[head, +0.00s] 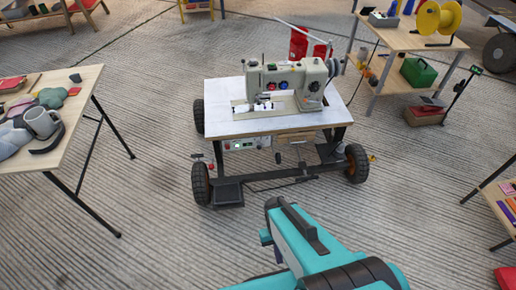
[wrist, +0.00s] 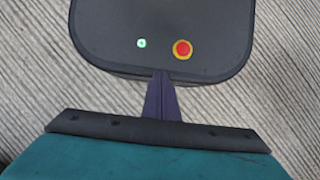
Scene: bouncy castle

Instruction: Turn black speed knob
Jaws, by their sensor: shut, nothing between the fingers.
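A pale sewing machine (head: 290,78) stands on a wheeled cart in the middle of the head view. A small dark round part (head: 314,86) shows on the right of its body, near red and blue buttons. A control box (head: 241,145) with small red and green marks hangs under the cart's top. Both are too small for me to tell which part is the black speed knob. My gripper (wrist: 161,80) is shut and empty in the wrist view, well away from the machine. The wrist view does not show the machine.
The cart top (head: 230,124) has bare space in front of the machine, with a dark pedal (head: 228,193) low at its front left. A cluttered table (head: 75,105) stands left, and a shelf table (head: 400,40) back right. Open ribbed floor lies between me and the cart.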

